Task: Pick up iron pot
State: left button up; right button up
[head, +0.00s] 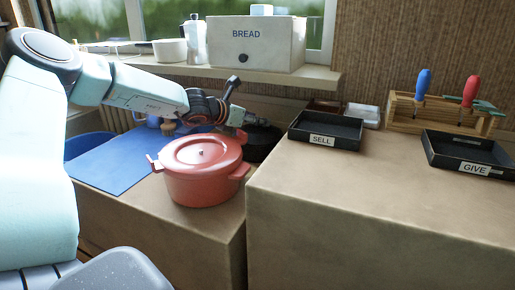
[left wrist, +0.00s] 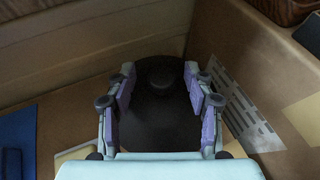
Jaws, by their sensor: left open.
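A black round pot with a knobbed lid, which looks like the iron pot (head: 264,144), stands on the lower cardboard surface behind the red pot. In the head view it is partly hidden by the red pot and my left gripper. I cannot tell whether the fingers touch the pot. My right gripper is out of view.
A red lidded pot (head: 203,178) stands in front of the black one, close to my left gripper. A taller cardboard box (head: 370,185) rises on the right, bearing the SELL tray (head: 345,141) and GIVE tray (head: 468,165). A blue mat (head: 112,166) lies left.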

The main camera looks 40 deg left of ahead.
pick_arm(q)
jog(key=shift+w+f, duration=0.25)
jog(key=shift+w, duration=0.05)
jog(key=shift+w+d+r, duration=0.1)
jog(key=shift+w+r, duration=0.05)
grip_shut()
dwell(0.3)
jog(key=shift+r, duration=0.15)
dwell(0.4)
